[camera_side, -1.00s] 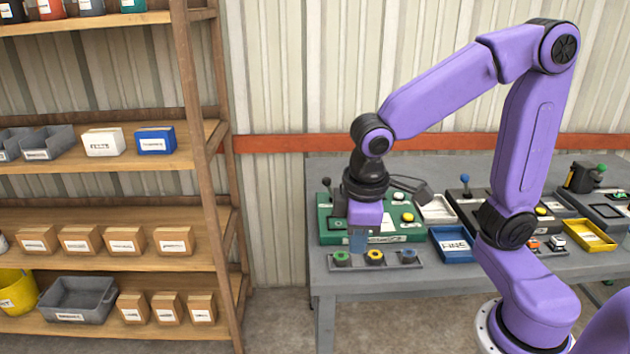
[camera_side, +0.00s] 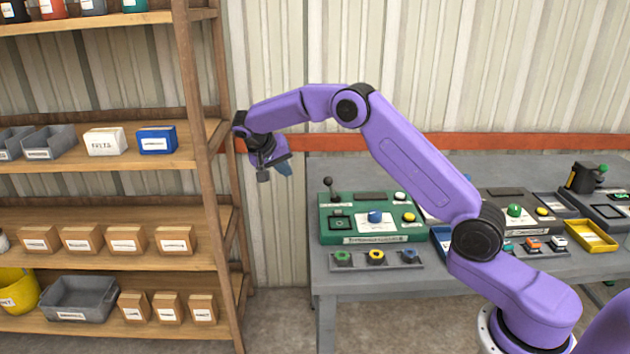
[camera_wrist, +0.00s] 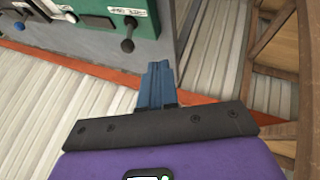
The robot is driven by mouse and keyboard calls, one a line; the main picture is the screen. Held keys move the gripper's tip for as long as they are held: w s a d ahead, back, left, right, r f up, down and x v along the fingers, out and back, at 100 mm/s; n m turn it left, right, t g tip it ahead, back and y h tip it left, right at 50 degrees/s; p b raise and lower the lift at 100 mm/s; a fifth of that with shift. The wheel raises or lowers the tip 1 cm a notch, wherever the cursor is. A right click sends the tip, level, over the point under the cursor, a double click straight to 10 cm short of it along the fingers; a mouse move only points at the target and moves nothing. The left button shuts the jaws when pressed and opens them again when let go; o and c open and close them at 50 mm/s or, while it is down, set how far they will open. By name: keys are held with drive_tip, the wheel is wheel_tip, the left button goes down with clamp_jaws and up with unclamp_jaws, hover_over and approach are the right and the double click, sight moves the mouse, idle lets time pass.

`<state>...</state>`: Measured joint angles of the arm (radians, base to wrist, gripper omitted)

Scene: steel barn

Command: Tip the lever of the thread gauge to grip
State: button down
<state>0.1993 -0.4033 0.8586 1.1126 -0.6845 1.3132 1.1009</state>
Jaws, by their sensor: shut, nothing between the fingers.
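A green station (camera_side: 345,232) stands at the left end of the grey bench. Its front label is too small to read, so I cannot tell for sure that it is the thread gauge. A lever with a black ball knob (camera_side: 328,183) stands at its back left corner, looking upright. The station also has a blue knob (camera_side: 375,216). In the wrist view, part of the green station (camera_wrist: 88,22) and the black knob (camera_wrist: 127,45) show at the top. My gripper (camera_side: 285,169) is shut and empty, left of the bench and above it; its blue fingers (camera_wrist: 157,70) touch nothing.
A wooden shelf (camera_side: 213,200) stands close on the left of my gripper. A tray (camera_side: 325,259) with green, yellow and blue ringed pieces lies before the station. Other stations and a yellow tray (camera_side: 586,246) fill the bench's right. The wall is behind.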

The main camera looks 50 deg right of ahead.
drive_tip(key=d, duration=0.1)
approach(330, 188)
drive_tip(key=shift+m, duration=0.3)
drive_tip(key=shift+w+d+f, duration=0.35)
drive_tip(key=shift+w+f, duration=0.15)
drive_tip(key=shift+f, duration=0.2)
drive_tip(key=shift+w+d+f, duration=0.35)
drive_tip(key=shift+w+f, duration=0.15)
drive_tip(key=shift+f, duration=0.2)
drive_tip(key=shift+w+d+f, duration=0.4)
drive_tip(key=shift+w+f, duration=0.1)
drive_tip(key=shift+f, duration=0.25)
